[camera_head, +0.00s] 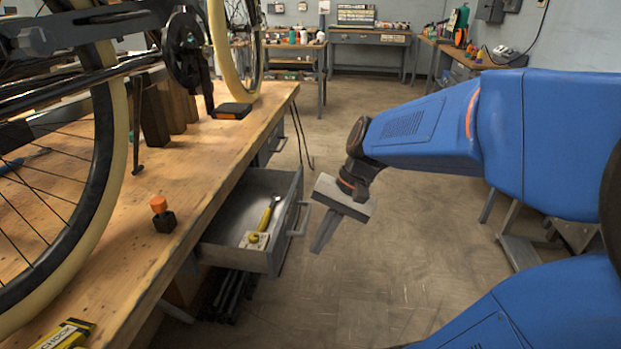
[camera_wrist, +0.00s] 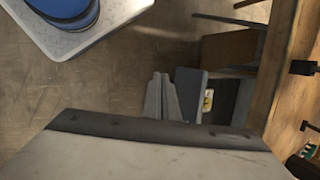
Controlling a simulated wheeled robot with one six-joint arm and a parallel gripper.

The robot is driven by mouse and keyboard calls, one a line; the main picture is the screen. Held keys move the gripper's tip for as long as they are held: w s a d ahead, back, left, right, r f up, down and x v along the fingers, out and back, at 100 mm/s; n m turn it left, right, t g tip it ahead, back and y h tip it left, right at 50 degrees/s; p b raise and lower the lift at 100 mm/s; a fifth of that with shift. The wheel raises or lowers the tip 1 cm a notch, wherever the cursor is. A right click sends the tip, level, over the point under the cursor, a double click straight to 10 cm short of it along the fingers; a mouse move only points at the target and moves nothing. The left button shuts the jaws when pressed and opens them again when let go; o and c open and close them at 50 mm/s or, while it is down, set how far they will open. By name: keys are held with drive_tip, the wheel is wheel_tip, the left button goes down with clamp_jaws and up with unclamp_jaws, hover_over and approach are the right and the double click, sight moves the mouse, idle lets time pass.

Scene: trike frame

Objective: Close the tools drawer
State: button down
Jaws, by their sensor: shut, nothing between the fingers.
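The tools drawer (camera_head: 283,245) is pulled out from under the wooden workbench. It is a grey metal drawer with a bar handle (camera_head: 299,219) on its front. A yellow-handled tool (camera_head: 264,219) and a small pale item with yellow on it (camera_head: 254,240) lie inside. My gripper (camera_head: 319,248) is shut and empty. It points down in the aisle, to the right of the drawer front and apart from it in the head view. In the wrist view my gripper fingers (camera_wrist: 163,98) are together, just left of the grey drawer front (camera_wrist: 190,92). Much of the drawer is hidden there.
The workbench (camera_head: 215,160) carries a trike frame with large wheels (camera_head: 95,200) and a small orange-topped block (camera_head: 163,214). Dark legs or bars (camera_head: 230,290) stand below the drawer. The floor (camera_head: 370,270) right of the drawer is clear.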

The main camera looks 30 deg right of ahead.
drive_tip(key=w+d+m+y, duration=0.2)
drive_tip(key=w+m+y, duration=0.2)
drive_tip(key=w, duration=0.3)
drive_tip(key=m+t+y, duration=0.5)
drive_tip(key=m+t, duration=0.5)
drive_tip(key=m, duration=0.4)
approach(300, 176)
drive_tip(key=x, duration=0.6)
drive_tip(key=shift+w+a, duration=0.15)
drive_tip(key=x, duration=1.4)
drive_tip(key=shift+w+a+r, duration=0.1)
drive_tip(key=shift+w+a, duration=0.05)
drive_tip(key=shift+a, duration=0.25)
